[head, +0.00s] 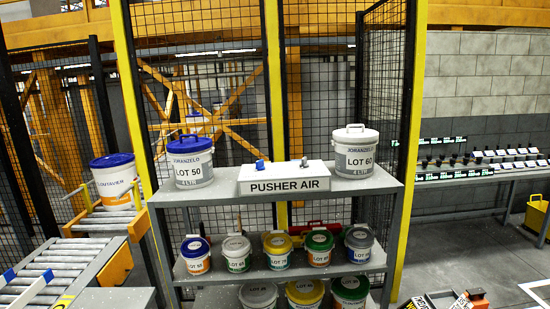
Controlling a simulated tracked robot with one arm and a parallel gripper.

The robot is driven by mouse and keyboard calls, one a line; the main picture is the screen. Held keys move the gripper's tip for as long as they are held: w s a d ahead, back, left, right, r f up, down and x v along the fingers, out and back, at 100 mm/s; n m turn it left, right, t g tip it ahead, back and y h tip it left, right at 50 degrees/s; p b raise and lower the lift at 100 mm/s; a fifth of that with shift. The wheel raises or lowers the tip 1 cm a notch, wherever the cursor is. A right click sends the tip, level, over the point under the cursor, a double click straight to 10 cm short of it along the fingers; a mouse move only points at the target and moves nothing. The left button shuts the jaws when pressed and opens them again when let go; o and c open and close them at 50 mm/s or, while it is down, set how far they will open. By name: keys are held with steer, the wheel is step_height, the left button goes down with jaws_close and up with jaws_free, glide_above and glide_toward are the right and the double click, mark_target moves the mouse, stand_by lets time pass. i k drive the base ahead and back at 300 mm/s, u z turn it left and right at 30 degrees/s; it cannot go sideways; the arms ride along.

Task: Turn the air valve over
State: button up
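A white box labelled PUSHER AIR (290,179) stands on the top shelf of a grey rack, between two pails. On its top are a small blue part (262,166), which looks like the valve handle, and a small grey fitting (304,162) to its right. Both are small, and I cannot tell which way the handle is turned. My gripper does not show in the head view, and nothing is seen touching the box.
Pails LOT 50 (191,165) and LOT 60 (355,154) flank the box on the grey rack (225,198). Several smaller pails fill the lower shelves. A roller conveyor (45,262) is at left, mesh fencing (320,90) behind. A low bench (470,176) is at right.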

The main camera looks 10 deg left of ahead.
mark_target(260, 164)
steer(key=i, duration=3.1)
steer(key=u, duration=0.05)
